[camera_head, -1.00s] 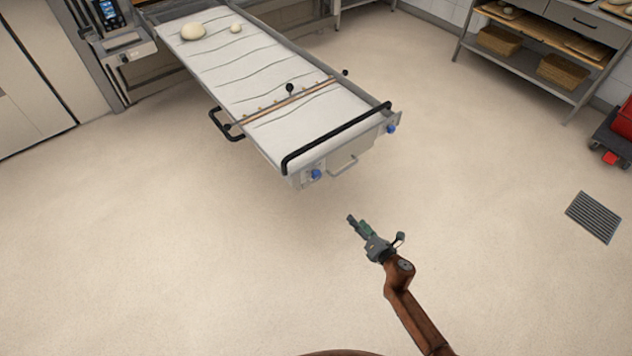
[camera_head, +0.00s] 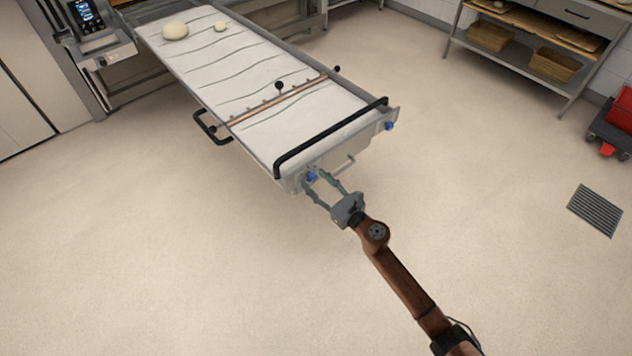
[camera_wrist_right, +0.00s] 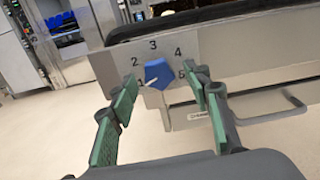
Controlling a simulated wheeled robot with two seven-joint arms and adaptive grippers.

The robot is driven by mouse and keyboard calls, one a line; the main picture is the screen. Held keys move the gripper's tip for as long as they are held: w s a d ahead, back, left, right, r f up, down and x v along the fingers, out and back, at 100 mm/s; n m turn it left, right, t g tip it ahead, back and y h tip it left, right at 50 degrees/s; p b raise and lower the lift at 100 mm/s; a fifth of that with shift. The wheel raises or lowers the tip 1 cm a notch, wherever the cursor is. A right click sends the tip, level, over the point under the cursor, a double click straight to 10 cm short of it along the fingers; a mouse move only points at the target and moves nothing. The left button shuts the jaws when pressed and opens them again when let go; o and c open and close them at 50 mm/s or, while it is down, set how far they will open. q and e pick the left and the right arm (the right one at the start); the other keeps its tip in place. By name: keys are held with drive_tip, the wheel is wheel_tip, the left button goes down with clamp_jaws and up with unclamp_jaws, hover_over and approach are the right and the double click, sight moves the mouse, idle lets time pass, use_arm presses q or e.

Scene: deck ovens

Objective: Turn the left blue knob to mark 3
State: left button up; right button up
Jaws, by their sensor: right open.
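The left blue knob (camera_head: 311,177) is on the end panel of the loader table, at its near left corner. In the right wrist view the knob (camera_wrist_right: 158,72) sits on a grey plate (camera_wrist_right: 112,66) with marks 1 to 5 around it. A white line on the knob points to the lower left, towards mark 1. My right gripper (camera_head: 316,183) is open in front of the panel. In the wrist view its green-padded fingers (camera_wrist_right: 164,88) stand on either side of the knob, with gaps; I cannot tell how far they reach. My left gripper is out of view.
A second blue knob (camera_head: 389,126) is at the table's right corner. A black bar (camera_head: 335,137) runs above the panel, and a grey handle (camera_head: 343,168) sticks out right of the left knob. Dough balls (camera_head: 175,31) lie on the white cloth.

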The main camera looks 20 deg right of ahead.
drive_tip(key=shift+w, duration=0.1)
drive_tip(key=shift+c, duration=0.5)
drive_tip(key=c, duration=1.1)
drive_tip(key=shift+o, duration=0.2)
